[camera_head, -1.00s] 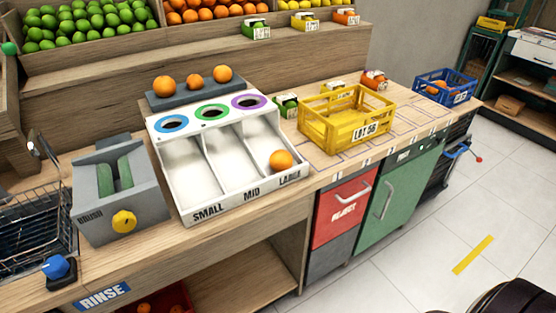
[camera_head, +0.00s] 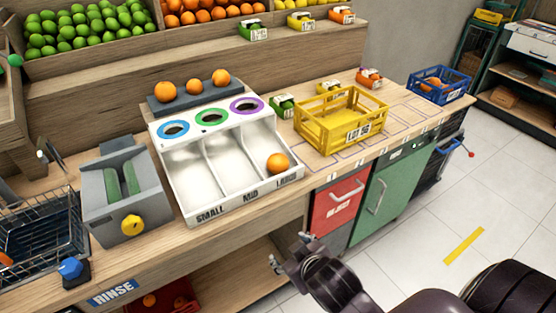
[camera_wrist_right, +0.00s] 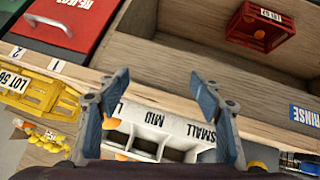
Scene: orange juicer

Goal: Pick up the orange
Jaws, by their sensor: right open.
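An orange (camera_head: 278,163) lies in the compartment marked LARGE of the white sorting box (camera_head: 246,195). In the right wrist view an orange (camera_wrist_right: 111,123) shows just inside the left finger, partly hidden by it. Three more oranges (camera_head: 193,86) sit in a row on the grey rack behind the box. My right gripper (camera_head: 289,251) is open and empty, in front of the counter and below the orange. Its two fingers (camera_wrist_right: 160,78) stand wide apart in the wrist view. My left gripper is not in view.
A yellow crate (camera_head: 325,133) stands right of the box. A grey device with a yellow knob (camera_head: 131,226) and a wire basket (camera_head: 40,247) stand left. The counter's front edge and red drawer (camera_head: 341,200) lie near my right gripper. A red crate (camera_wrist_right: 262,28) sits on the lower shelf.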

